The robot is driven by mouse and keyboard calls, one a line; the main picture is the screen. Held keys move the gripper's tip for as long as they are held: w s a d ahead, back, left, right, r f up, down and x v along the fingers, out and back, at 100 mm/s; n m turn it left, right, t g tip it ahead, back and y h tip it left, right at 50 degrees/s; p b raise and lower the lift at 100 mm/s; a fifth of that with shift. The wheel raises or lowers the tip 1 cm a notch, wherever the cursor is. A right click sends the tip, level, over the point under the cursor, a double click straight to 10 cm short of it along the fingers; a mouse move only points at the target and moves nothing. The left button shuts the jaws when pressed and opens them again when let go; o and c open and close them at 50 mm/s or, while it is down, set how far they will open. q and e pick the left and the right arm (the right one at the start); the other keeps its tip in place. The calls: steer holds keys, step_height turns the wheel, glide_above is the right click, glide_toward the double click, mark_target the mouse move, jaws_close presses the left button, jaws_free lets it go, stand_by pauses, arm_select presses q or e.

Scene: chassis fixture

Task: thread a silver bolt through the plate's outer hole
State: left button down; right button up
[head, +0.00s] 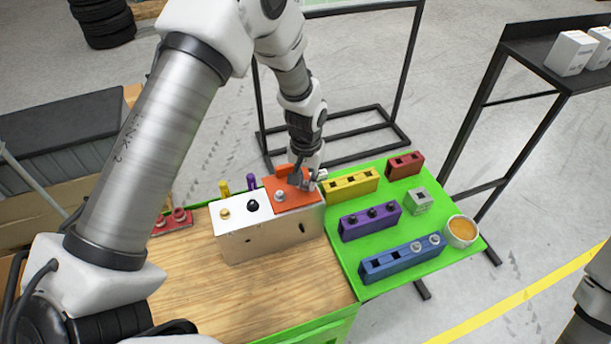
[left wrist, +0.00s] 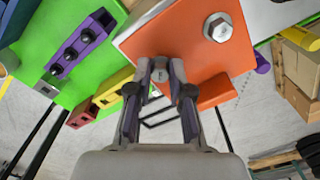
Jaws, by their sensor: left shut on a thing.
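The orange plate (head: 296,197) lies on the right end of the metal chassis box (head: 270,238). One silver bolt (head: 279,196) sits head up in the plate; it also shows in the left wrist view (left wrist: 218,28). My left gripper (head: 300,181) is at the plate's right part. In the left wrist view its fingers (left wrist: 160,72) are shut on a small silver piece (left wrist: 160,68), apparently a silver bolt, over the plate's edge. The fingers hide the outer hole, and I cannot tell how deep the piece sits. My right gripper is out of view.
A green board right of the chassis carries a blue holder (head: 402,258) with silver bolts and empty sockets, a purple holder (head: 370,222) with black bolts, a yellow block (head: 350,184), a red block (head: 405,164) and a bowl (head: 460,232). The wooden tabletop (head: 270,290) in front is clear.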

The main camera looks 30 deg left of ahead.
arm_select(q)
steer(key=n, duration=0.4)
steer(key=shift+s+p, duration=0.1)
steer(key=shift+p, duration=0.3)
steer(key=shift+f+n, duration=0.2)
steer(key=shift+n, duration=0.7)
steer(key=shift+s+m, duration=0.1)
steer(key=shift+m, duration=1)
steer(key=m+p, duration=0.1)
steer(key=m, duration=0.3)
steer(key=shift+f, duration=0.1)
steer(key=m, duration=0.4)
steer(key=shift+f+m, duration=0.1)
steer(key=shift+m, duration=0.2)
steer(key=m, duration=0.3)
steer(key=shift+f+m, duration=0.1)
steer(key=shift+m, duration=0.5)
steer(key=shift+s, duration=0.1)
